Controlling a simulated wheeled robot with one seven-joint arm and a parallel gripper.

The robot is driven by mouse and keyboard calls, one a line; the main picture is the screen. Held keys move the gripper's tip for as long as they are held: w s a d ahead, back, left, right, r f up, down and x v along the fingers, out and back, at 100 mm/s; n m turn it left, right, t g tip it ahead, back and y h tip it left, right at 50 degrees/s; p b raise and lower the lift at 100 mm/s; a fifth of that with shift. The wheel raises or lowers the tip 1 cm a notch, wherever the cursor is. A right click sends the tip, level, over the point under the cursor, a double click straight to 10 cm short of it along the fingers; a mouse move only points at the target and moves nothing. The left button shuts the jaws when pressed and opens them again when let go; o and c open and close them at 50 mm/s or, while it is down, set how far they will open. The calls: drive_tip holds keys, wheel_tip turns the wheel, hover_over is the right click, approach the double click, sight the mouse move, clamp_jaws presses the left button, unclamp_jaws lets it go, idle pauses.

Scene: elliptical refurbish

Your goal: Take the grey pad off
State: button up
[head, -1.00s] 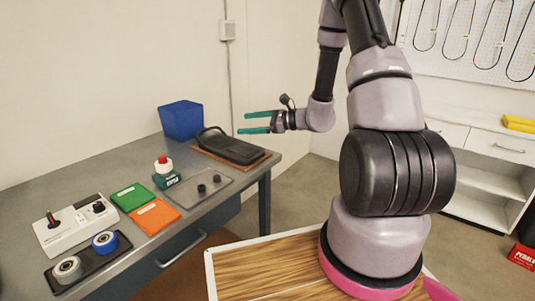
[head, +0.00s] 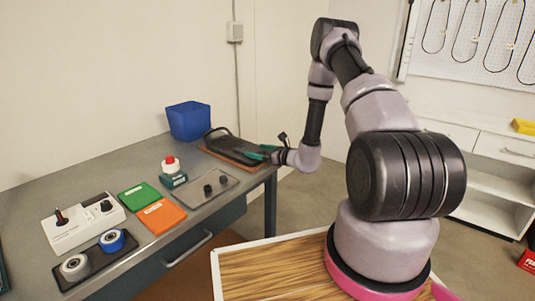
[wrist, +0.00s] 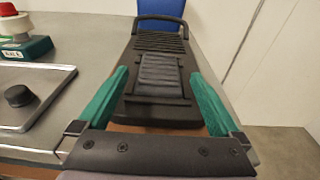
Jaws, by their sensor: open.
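The grey pad (wrist: 160,74) is a ribbed rectangle on the top face of a black foot pedal (wrist: 158,42). The pedal has a dark hoop at its far end and lies on a brown mat at the right end of the bench; it also shows in the head view (head: 230,146). My gripper (wrist: 159,76) is open, its green fingers apart on either side of the pedal's near part, with the pad between them. It also shows at the pedal's right end in the head view (head: 264,151). I cannot tell whether the fingers touch the pedal.
A blue bin (head: 188,121) stands behind the pedal. A clear-grey tray with black knobs (head: 210,188), a red-topped button box (head: 172,172), green (head: 139,196) and orange (head: 162,216) mats, a white control box (head: 84,222) and a roller tray (head: 95,259) lie to the left.

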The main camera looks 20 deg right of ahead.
sight(249, 150)
drive_tip(key=shift+x, duration=1.4)
clamp_jaws()
